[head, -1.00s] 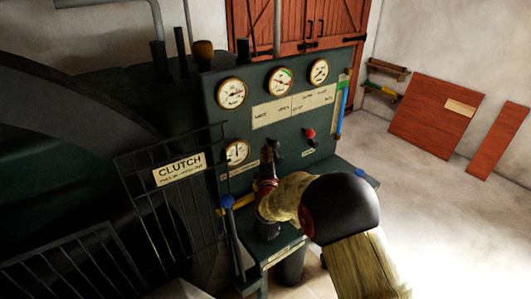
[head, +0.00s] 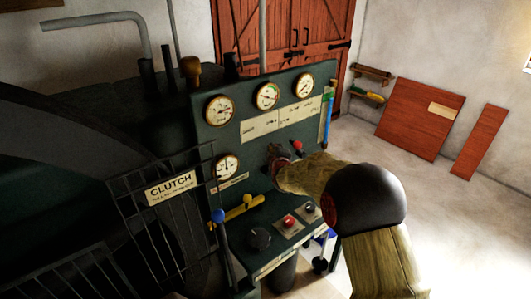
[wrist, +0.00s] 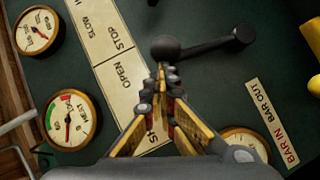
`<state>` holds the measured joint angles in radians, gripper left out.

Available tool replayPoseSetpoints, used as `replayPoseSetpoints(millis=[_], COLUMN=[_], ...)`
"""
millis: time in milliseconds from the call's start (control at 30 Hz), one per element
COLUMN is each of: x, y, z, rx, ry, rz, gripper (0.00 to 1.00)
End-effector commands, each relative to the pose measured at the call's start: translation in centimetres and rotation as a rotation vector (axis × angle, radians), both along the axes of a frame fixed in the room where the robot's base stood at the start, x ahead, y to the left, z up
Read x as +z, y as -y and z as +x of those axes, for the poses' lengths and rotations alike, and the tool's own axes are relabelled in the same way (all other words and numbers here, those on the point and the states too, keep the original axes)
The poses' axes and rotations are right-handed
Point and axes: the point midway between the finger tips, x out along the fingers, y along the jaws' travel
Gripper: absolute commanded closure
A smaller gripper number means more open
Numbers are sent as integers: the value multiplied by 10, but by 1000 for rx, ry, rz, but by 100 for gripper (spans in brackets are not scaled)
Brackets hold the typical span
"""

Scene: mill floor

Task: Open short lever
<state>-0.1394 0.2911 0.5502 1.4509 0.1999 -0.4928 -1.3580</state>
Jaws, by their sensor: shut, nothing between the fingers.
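A short black lever with a ball knob (wrist: 166,47) shows in the wrist view, its arm running right to a round pivot on the green panel. The label plate (wrist: 115,65) beside it reads OPEN and STOP, with more lettering partly hidden by my fingers. My gripper (wrist: 162,75) is shut and empty, its fingertips just below the knob in the picture; I cannot tell whether they touch. In the head view my gripper (head: 275,158) is at the panel face, left of a red-knobbed lever (head: 297,146). My wrist hides part of the panel there.
Gauges (head: 267,96) line the panel. A yellow bar (head: 238,208), a blue-topped lever (head: 220,216), a black knob (head: 258,238) and a red button (head: 289,221) lie below. The CLUTCH guard (head: 170,188) stands left. Open floor (head: 440,210) lies right.

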Motion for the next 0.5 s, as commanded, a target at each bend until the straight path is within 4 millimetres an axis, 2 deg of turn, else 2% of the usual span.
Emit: replayPoseSetpoints(millis=[33, 233, 500], x=[0, -3, -4], y=[8, 25, 38], z=[4, 16, 26], rx=[-2, -1, 0], ry=[-19, -20, -18], rz=[28, 25, 25], gripper=[100, 100, 100])
